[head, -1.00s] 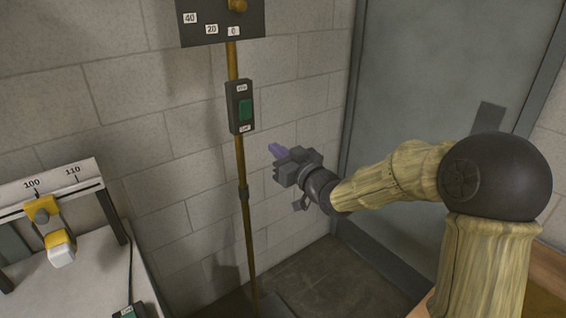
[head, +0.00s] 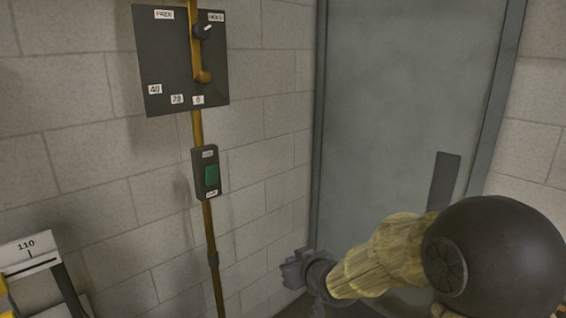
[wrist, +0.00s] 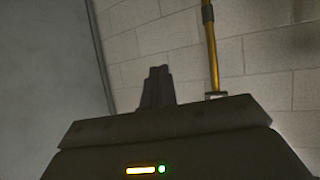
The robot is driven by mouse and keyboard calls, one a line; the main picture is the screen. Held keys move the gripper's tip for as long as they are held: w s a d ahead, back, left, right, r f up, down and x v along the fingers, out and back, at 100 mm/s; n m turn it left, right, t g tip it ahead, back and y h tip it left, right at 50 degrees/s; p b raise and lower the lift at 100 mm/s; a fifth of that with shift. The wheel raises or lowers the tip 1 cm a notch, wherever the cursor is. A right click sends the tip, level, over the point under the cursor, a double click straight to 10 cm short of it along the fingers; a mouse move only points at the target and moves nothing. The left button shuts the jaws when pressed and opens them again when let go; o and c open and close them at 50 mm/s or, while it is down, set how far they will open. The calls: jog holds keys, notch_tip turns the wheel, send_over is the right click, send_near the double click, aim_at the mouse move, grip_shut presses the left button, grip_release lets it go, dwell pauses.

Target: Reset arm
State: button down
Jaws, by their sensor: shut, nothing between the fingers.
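My gripper (head: 288,270) is at the lower middle of the head view, in front of the block wall and left of the grey door. In the wrist view its fingers (wrist: 157,85) stand together, shut and empty. It touches nothing that I can see. My arm reaches in from the lower right.
A grey door (head: 390,120) is behind my arm. A scale marked 110 (head: 27,246) is at lower left.

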jog(key=s+d+f+m+g+h, duration=0.1)
jog(key=s+d+f+g, duration=0.1)
jog(key=s, duration=0.5)
jog(key=s+d+f+m+g+h, duration=0.2)
jog(key=s+d+f+g, duration=0.1)
jog(key=s+d, duration=0.3)
jog(key=s+d+f+m+g+h+p, duration=0.1)
jog(key=s+d+f+m+g+h, duration=0.1)
jog(key=s+d, duration=0.3)
jog(key=s+g, duration=0.1)
jog(key=s, duration=0.2)
jog(key=shift+s+f+g, duration=0.3)
jog(key=shift+f+g, duration=0.05)
jog(key=shift+g, duration=0.05)
jog(key=shift+d, duration=0.1)
dwell(0.7)
